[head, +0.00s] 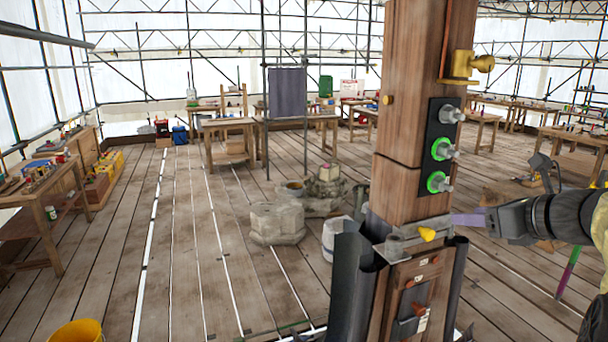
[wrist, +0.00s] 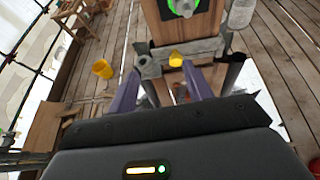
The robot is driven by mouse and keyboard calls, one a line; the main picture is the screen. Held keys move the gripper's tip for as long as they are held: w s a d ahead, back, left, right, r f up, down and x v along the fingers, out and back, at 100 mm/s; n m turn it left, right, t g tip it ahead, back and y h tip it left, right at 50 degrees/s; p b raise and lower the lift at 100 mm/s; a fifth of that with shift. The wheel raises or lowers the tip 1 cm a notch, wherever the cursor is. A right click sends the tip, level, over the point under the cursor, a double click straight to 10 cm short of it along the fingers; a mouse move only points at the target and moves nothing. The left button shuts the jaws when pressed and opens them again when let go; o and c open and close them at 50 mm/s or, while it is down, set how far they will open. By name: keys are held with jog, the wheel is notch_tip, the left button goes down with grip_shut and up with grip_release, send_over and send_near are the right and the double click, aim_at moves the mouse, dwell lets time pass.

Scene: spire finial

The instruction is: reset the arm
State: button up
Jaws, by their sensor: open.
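My arm comes in from the right in the head view. My gripper (head: 466,218) has purple fingers that point left at the wooden post (head: 415,150), level with a grey metal clamp (head: 405,243) with a yellow knob (head: 427,234). In the wrist view my gripper (wrist: 160,70) is open, its fingers spread wide with the yellow knob (wrist: 176,58) beyond and between them. Nothing is held. I cannot tell whether a fingertip touches the post or clamp.
A black plate (head: 438,150) with green-ringed bolts and a brass fitting (head: 468,66) stick out from the post above my gripper. Dark curved sheets (head: 354,285) flank its foot. A stone block (head: 277,222) and yellow bucket (head: 76,332) stand on the floor. Left floor is mostly clear.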

jog(key=s+a+f+n+g+h, duration=0.1)
jog(key=s+a+f+n+g, duration=0.2)
jog(key=a+f+n, duration=0.3)
jog(key=s+a+f+n+g+h, duration=0.2)
jog(key=s+a+f+n, duration=0.3)
jog(key=f+n, duration=0.9)
jog(key=s+a+f+n+g+h, duration=0.2)
jog(key=s+a+f+n+g, duration=0.2)
jog(key=f+n, duration=0.7)
jog(key=s+a, duration=0.2)
jog(key=shift+a+n, duration=0.3)
jog(key=shift+s, duration=0.1)
jog(key=shift+c, duration=0.2)
jog(key=shift+c, duration=1.3)
jog(key=shift+d, duration=0.1)
